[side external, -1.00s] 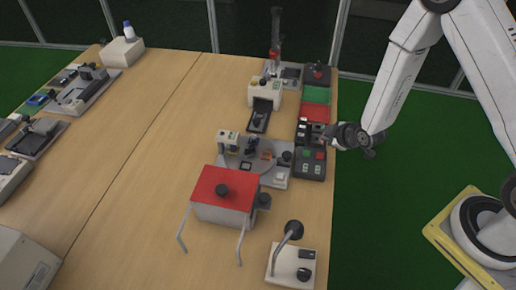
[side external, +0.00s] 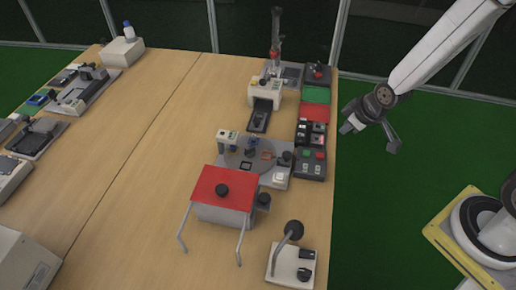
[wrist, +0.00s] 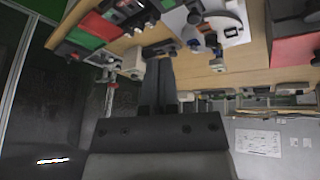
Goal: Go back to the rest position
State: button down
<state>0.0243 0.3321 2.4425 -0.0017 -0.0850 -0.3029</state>
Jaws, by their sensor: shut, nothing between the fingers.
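My gripper (side external: 347,128) hangs in the air over the green floor, to the right of the table's right edge in the side view. It is clear of the table and of the devices on it. In the wrist view my gripper (wrist: 157,62) shows as two dark fingers closed together, with nothing between them. The wooden table (side external: 130,190) appears tilted at the top of the wrist view.
Black button boxes (side external: 311,164), a red pad (side external: 315,113) and a green pad (side external: 317,95) line the table's right edge. A red-topped box (side external: 225,195) and a lamp-like device (side external: 291,262) stand nearer.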

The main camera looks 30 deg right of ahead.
jog(key=s+r+m+g, duration=0.2)
jog(key=s+r+m, duration=0.1)
jog(key=s+r, duration=0.2)
jog(key=s+a, duration=0.1)
jog(key=s, duration=0.1)
jog(key=shift+s+r+g, duration=0.15)
jog(key=shift+s+g, duration=0.15)
dwell(0.8)
